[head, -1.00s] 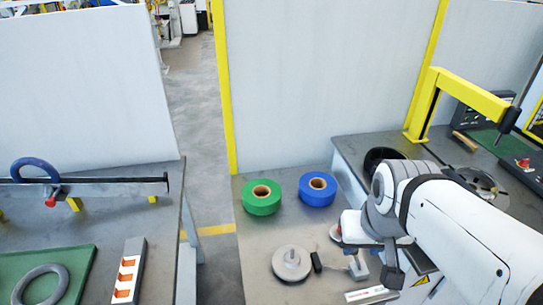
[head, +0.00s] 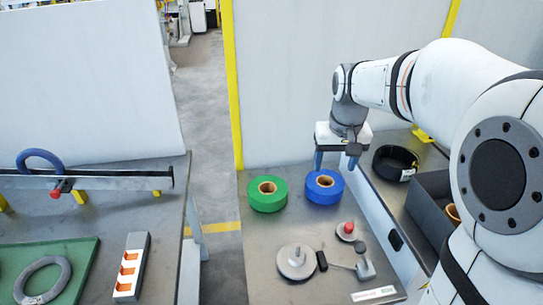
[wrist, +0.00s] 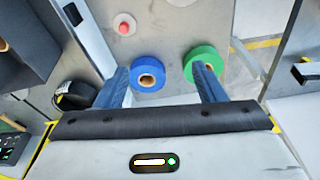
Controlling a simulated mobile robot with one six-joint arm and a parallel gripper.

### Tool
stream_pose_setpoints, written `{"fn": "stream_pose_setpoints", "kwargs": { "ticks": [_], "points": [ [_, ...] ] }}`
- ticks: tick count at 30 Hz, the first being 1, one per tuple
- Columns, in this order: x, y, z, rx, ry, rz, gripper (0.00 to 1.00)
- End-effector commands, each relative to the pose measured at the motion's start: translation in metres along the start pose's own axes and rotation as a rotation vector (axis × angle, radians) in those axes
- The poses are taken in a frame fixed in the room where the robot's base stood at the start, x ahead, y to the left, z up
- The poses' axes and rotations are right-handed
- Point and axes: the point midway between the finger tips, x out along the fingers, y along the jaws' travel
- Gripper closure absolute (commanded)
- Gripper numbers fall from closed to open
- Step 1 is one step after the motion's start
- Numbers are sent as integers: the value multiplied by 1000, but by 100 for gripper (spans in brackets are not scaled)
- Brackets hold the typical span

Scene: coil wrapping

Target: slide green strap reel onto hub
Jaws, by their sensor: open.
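The green strap reel (head: 267,195) lies flat on the grey metal table, its brown core facing up. The blue reel (head: 324,188) lies just to its right. The hub (head: 297,262), a grey round disc with a raised centre, sits nearer on the same table. My gripper (head: 336,162) is open and empty, pointing down above and behind the blue reel. In the wrist view its two blue fingers (wrist: 160,85) are spread apart; the blue reel (wrist: 148,73) shows between them, and the green reel (wrist: 203,64) is partly covered by the right finger.
A red knob (head: 348,228) and a small grey lever device (head: 364,266) stand right of the hub. A black coil (head: 395,162) lies on the right bench beside a dark box (head: 440,205). The left bench holds a green mat with a grey ring (head: 43,280).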

Motion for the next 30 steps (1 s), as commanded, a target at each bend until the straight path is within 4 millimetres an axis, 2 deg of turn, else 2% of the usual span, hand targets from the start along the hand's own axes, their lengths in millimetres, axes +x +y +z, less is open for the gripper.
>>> {"fn": "stream_pose_setpoints", "kwargs": {
  "ticks": [1,6,11,15,21,24,30],
  "points": [
    [16,-5,-24,-10,-15,-2,36],
    [61,-24,-93,-39,-55,-6,36],
    [117,-46,-149,-65,-90,-9,36],
    [176,-67,-187,-88,-121,-10,36],
    [248,-92,-216,-114,-156,-10,36],
    [271,-100,-223,-122,-166,-10,36],
    [294,-105,-226,-128,-174,-10,36]
  ]
}}
